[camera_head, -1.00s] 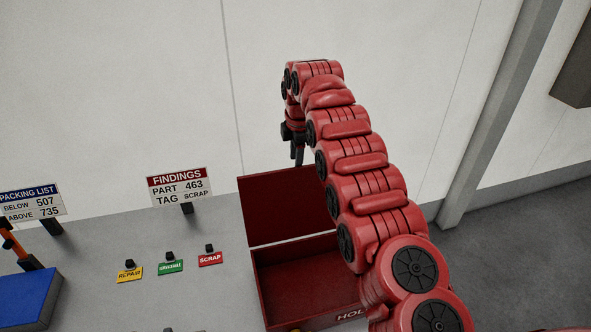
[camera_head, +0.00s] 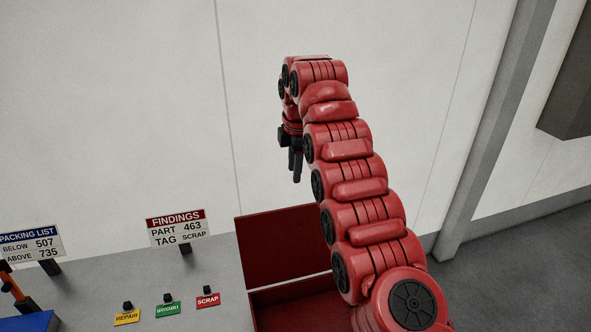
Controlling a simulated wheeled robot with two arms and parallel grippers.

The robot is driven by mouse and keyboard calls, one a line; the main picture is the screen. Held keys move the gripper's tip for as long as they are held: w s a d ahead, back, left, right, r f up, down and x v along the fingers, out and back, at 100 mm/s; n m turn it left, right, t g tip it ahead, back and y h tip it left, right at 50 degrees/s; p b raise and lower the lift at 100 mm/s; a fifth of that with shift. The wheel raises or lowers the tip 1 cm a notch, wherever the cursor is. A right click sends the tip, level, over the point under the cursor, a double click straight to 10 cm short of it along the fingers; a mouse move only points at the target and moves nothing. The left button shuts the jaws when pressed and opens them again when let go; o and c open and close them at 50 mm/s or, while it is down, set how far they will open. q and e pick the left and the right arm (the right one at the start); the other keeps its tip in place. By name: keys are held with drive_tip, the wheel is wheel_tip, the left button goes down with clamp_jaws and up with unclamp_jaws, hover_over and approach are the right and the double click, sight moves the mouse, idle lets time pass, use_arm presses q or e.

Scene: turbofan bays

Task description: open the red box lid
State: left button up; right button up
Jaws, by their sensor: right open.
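The red box (camera_head: 290,292) stands on the grey table at the bottom centre, partly cut off by the frame's lower edge. Its red lid (camera_head: 280,245) stands raised and upright at the back, and the inside of the box shows. My right arm hides the right part of the lid and box. My right gripper (camera_head: 296,172) is open and empty, pointing down above the lid's top edge, apart from it. My left gripper is not in view.
A findings sign (camera_head: 178,229) and a packing list sign (camera_head: 30,245) stand at the left. Yellow repair (camera_head: 127,317), green (camera_head: 168,310) and red scrap (camera_head: 208,299) tags lie left of the box. A blue object (camera_head: 30,322) is at the lower left. A wall stands behind.

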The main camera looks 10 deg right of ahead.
drive_tip(key=f+m+b, duration=0.1)
drive_tip(key=m, duration=0.1)
drive_tip(key=d+f+m+b, duration=0.1)
drive_tip(key=m+b, duration=0.1)
drive_tip(key=w+d+m+t+b, duration=0.1)
drive_tip(key=m+b, duration=0.1)
drive_tip(key=shift+w+f, duration=0.1)
drive_tip(key=shift+f, duration=0.3)
clamp_jaws()
drive_tip(key=d+m+b, duration=0.1)
drive_tip(key=m, duration=0.2)
drive_tip(key=d+f+m+b, duration=0.1)
drive_tip(key=m+b, duration=0.1)
drive_tip(key=m, duration=0.1)
drive_tip(key=w+d+f+m+t+b, duration=0.1)
drive_tip(key=m+b, duration=0.1)
drive_tip(key=shift+w+d+m, duration=0.1)
drive_tip(key=shift+d+m, duration=0.25)
drive_tip(key=shift+m, duration=0.05)
drive_tip(key=shift+w+d+f+m+t+p, duration=0.25)
drive_tip(key=shift+f+m+p, duration=0.4)
drive_tip(key=shift+f, duration=0.65)
drive_tip(key=shift+w+d+f+m+p, duration=0.2)
drive_tip(key=shift+w+f+m+p, duration=0.2)
drive_tip(key=shift+f+p, duration=0.65)
drive_tip(key=shift+w+d+f+m+t+p, duration=0.2)
drive_tip(key=shift+f+m+p, duration=0.3)
drive_tip(key=shift+f, duration=1.1)
drive_tip(key=shift+s+r, duration=0.15)
drive_tip(key=shift+s, duration=0.55)
